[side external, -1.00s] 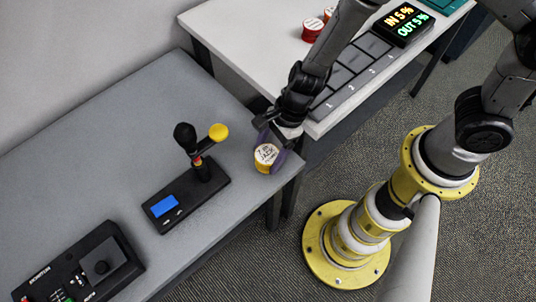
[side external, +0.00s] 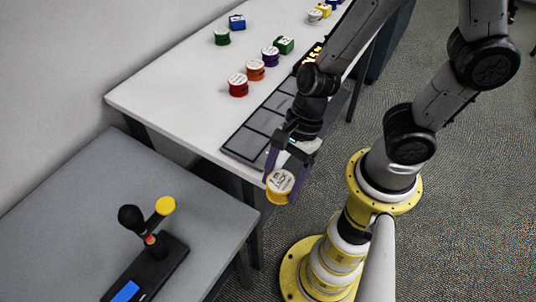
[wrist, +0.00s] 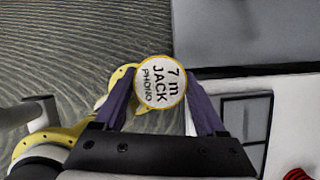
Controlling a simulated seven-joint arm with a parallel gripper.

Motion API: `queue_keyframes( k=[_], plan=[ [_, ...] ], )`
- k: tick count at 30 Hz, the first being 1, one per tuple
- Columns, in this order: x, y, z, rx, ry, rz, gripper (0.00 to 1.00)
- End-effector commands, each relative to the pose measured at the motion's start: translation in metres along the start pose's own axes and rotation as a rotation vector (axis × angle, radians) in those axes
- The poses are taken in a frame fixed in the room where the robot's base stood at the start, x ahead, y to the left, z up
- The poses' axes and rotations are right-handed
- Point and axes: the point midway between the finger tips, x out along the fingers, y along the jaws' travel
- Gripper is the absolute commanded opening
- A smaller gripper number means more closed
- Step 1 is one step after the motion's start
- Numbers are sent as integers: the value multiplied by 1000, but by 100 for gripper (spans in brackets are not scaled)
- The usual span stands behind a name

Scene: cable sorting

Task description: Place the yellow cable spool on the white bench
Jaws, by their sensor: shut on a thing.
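My gripper (side external: 279,180) is shut on the yellow cable spool (side external: 281,184), which has a white label on its top. The label reads "7 m JACK PHONO" in the wrist view, where the spool (wrist: 161,82) sits between the two purple fingers. The gripper holds it in the air, over the floor in front of the white bench's near end in the side view. The white bench (side external: 165,100) carries several spools and a black tray (side external: 255,135) with compartments. The tray is partly hidden by my arm.
The grey table (side external: 180,190) holds a device with a yellow-knobbed lever (side external: 158,240). The bench's left near part is bare.

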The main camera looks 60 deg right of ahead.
Motion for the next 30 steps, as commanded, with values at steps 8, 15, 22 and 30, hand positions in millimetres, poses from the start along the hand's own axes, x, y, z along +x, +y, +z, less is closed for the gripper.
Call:
queue_keyframes(
  k=[8,15,22,30],
  plan=[
    [-2,5,0,81,0,-36,10],
    [-15,-15,12,251,-2,-110,10],
    [-42,-57,17,438,-3,-190,10],
    [-105,-135,0,699,-2,-296,10]
  ],
)
